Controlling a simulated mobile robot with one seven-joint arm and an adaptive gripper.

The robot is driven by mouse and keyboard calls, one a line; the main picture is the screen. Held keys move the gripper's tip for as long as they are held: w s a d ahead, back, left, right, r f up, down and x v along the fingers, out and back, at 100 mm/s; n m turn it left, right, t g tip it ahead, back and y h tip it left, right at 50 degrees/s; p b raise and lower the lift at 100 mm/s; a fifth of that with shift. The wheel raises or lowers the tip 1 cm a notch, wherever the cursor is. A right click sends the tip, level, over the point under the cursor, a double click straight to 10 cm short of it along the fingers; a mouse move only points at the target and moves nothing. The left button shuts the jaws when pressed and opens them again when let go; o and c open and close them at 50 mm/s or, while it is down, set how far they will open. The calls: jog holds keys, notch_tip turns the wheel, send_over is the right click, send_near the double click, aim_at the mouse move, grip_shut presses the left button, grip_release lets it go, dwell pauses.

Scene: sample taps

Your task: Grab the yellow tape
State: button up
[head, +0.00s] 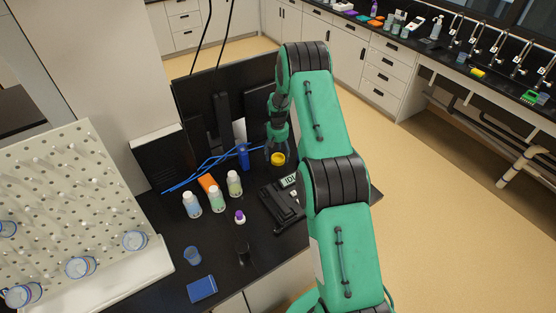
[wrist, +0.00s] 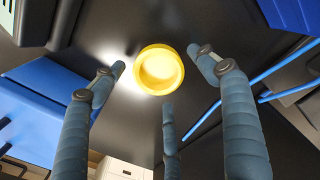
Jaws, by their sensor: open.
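The yellow tape (head: 278,159) is a small round roll on the black bench, in front of the dark monitor. In the wrist view the yellow tape (wrist: 159,70) lies just beyond the fingertips, between the left and right fingers. My gripper (head: 274,150) is right above and beside the tape in the head view. I cannot tell whether any finger touches the tape.
A blue bottle (head: 243,156) and blue cables (head: 205,172) are left of the tape. A black scale (head: 282,207) sits in front. The monitor (head: 218,110) stands close behind.

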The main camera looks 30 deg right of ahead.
jog(key=shift+f, duration=0.65)
jog(key=c, duration=1.2)
